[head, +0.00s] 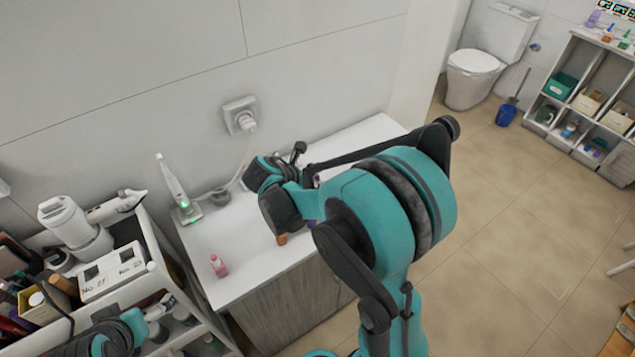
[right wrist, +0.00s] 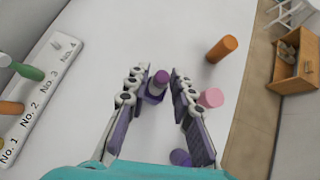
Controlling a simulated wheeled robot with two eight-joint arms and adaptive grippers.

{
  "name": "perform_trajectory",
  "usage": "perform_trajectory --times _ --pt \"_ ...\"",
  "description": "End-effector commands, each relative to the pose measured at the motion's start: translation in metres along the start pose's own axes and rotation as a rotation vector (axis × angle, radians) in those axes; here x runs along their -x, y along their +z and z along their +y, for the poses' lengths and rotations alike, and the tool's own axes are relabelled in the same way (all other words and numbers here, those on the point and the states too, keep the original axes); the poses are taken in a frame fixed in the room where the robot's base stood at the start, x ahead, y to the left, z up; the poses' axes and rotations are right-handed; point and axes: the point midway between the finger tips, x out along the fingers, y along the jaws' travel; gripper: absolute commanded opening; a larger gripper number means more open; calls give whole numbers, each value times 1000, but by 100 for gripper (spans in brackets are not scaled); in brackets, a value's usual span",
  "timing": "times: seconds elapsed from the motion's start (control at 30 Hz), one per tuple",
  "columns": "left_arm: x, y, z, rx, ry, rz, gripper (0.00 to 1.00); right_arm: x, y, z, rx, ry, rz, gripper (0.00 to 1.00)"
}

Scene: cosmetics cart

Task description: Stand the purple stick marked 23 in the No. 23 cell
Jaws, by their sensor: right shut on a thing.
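My right gripper (right wrist: 159,77) is shut on a purple stick (right wrist: 157,88) in the right wrist view, over the white counter. The stick stands between the fingertips; no number on it can be read. A second purple piece (right wrist: 181,157) shows lower down, between the finger bases. In the head view my right arm hides most of the gripper. The white box (head: 112,272) on the cart has two dark openings and No. labels too small to read surely. My left arm shows at the bottom left of the head view; its gripper's state is unclear.
A white rack (right wrist: 46,88) labelled No. 1 to No. 4 lies left, holding a green and an orange stick. A pink bottle (head: 219,266) stands at the counter's left.

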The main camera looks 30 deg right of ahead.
Motion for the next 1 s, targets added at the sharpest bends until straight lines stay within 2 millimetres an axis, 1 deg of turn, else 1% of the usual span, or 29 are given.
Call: perform_trajectory --times 0.13,0.17,0.2,0.23,0.53,0.63,0.77,1.0 --pt "-4 2 0 0 0 0 100 -3 -3 0 0 0 0 0" --pt "-3 2 0 0 0 0 100 -2 -2 0 0 0 0 31" --pt "-2 2 0 0 0 0 100 -2 -2 0 0 0 0 41" --pt "-2 2 0 0 0 0 100 -2 -2 0 0 0 0 44" --pt "-1 1 0 0 0 0 100 -1 -1 0 0 0 0 44" --pt "2 -2 0 0 0 0 100 5 1 0 1 1 0 44" --pt "9 -6 0 0 0 0 100 29 2 1 4 3 0 44" --pt "22 -16 0 0 0 0 100 83 2 0 4 3 0 44"
